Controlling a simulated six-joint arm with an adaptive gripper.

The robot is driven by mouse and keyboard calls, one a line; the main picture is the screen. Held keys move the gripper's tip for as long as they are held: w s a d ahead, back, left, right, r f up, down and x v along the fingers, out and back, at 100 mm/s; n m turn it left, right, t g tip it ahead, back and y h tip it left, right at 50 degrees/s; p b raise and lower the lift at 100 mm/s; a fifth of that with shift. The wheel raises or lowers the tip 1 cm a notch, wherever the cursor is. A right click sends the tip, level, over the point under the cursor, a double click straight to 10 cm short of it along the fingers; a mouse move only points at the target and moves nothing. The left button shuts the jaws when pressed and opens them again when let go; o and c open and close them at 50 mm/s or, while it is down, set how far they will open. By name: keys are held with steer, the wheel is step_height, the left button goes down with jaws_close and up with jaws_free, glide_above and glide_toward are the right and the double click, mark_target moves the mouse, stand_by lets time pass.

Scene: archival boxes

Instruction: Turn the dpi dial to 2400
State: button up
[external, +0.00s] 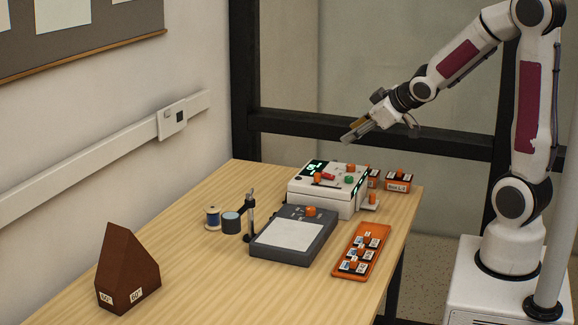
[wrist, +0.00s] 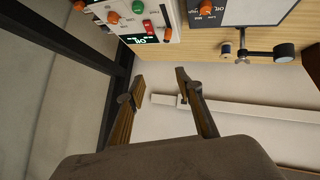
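A dark grey flat device (external: 270,250) with a pale top panel stands on the table. It has an orange knob (external: 310,211) at its back edge; in the wrist view this knob (wrist: 207,9) shows at the top edge with small white marks around it. Behind it, a white box (external: 330,200) carries several orange knobs, a green knob, a red part and lit green displays. Which knob is the dpi dial, and its setting, I cannot read. My gripper (external: 355,132) is high above and behind the white box. In the wrist view its fingers (wrist: 160,76) are apart with nothing between them.
An orange tray (external: 340,268) with labelled pieces lies at the right table edge. Small orange labelled boxes (external: 398,182) stand behind the white box. A post with a clamp (external: 251,215), a blue spool (external: 213,217) and a brown block (external: 125,268) stand left.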

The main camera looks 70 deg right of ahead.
steer(key=w+d+f+t, duration=0.2)
steer(key=w+d+f, duration=0.2)
steer(key=d+f, duration=0.3)
steer(key=t+y, duration=0.1)
steer(key=t, duration=0.2)
glide_above(352, 172)
steer(key=s+a, duration=0.1)
steer(key=a, duration=0.2)
step_height(352, 172, down, 6)
steer(key=shift+a+f, duration=0.1)
steer(key=shift+a, duration=0.05)
steer(key=shift+s+d+f+t+y, duration=0.3)
steer(key=shift+s+d+f+y, duration=0.15)
steer(key=shift+s+f, duration=0.3)
steer(key=s, duration=0.1)
steer(key=s+f+t, duration=0.1)
steer(key=s+d+f+m+t, duration=0.1)
steer(key=shift+s+d+f, duration=0.1)
steer(key=shift+s, duration=0.3)
steer(key=shift+s+d+f+m+t+h, duration=0.15)
steer(key=shift+s+m+t+h, duration=0.2)
steer(key=shift+s, duration=0.45)
steer(key=shift+w, duration=0.2)
steer(key=shift+w+d, duration=0.2)
steer(key=shift+w, duration=1.05)
steer(key=shift+w+d, duration=0.2)
steer(key=shift+w, duration=1)
steer(key=shift+w+d, duration=0.2)
steer(key=shift+w, duration=1.05)
